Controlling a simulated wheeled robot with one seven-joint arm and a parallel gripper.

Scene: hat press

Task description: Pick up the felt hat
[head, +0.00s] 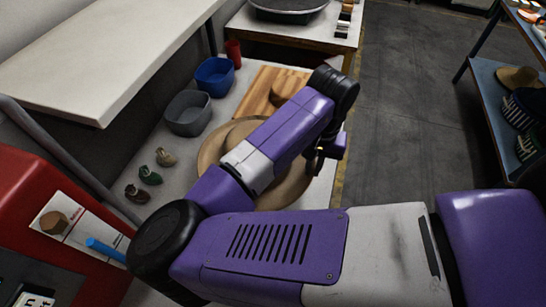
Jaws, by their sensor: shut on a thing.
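The felt hat (287,188) is tan with a wide round brim and lies over the white table, largely hidden under my purple arm. My gripper (316,166) is at the right edge of the brim, small and partly hidden behind my wrist. It is shut on the felt hat at the brim. Whether the hat is lifted off the table cannot be told from this view.
A wooden board (262,92) lies behind the hat. A blue bin (215,77), a grey bin (188,114), a red cup (233,52) and several small items stand left. A red machine (40,200) is at lower left. A shelf with hats (520,77) stands right; the floor between is clear.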

